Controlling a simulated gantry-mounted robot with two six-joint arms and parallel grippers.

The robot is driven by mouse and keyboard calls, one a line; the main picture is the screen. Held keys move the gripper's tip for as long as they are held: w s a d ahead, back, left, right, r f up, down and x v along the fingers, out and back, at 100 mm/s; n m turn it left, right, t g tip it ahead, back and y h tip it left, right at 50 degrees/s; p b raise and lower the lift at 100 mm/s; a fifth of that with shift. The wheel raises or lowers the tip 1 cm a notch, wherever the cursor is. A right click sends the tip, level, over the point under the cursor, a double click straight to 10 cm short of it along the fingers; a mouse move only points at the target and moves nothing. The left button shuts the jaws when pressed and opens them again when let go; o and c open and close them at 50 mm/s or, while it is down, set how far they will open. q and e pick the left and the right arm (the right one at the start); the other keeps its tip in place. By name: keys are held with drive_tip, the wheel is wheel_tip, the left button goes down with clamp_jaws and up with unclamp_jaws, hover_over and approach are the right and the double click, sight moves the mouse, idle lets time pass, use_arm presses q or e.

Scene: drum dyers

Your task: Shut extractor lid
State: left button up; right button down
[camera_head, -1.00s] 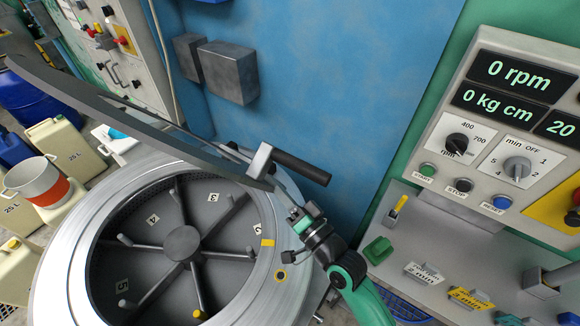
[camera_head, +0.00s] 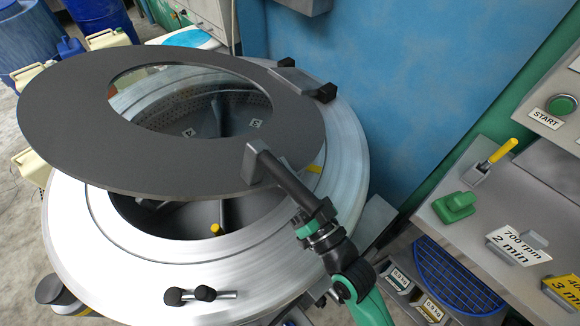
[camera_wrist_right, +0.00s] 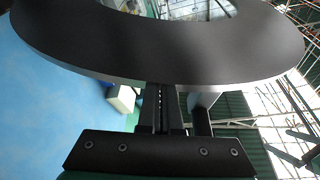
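The extractor lid (camera_head: 70,125) is a dark grey disc with a round glass window. In the head view it hangs tilted over the steel drum extractor (camera_head: 120,240), with a gap at the near side showing the drum inside. Its black handle (camera_head: 285,185) sits on a grey bracket at the lid's right edge. My right gripper (camera_head: 308,218) is at the handle's near end. In the right wrist view its fingers (camera_wrist_right: 163,110) are close together at the lid's edge, with the handle (camera_wrist_right: 202,122) beside them, not visibly between them. My left gripper is out of view.
A control panel with a green START button (camera_head: 562,106) and a shelf with a green block (camera_head: 455,207) stand at the right. A blue wall (camera_head: 390,80) is behind.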

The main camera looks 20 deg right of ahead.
idle(0.5)
wheel_tip(320, 180, up, 4)
drive_tip(key=d+p, duration=0.1)
drive_tip(key=p, duration=0.2)
drive_tip(key=b+v, duration=0.2)
drive_tip(key=v, duration=0.7)
drive_tip(key=shift+s+d+f, duration=0.25)
drive_tip(key=shift+f, duration=0.15)
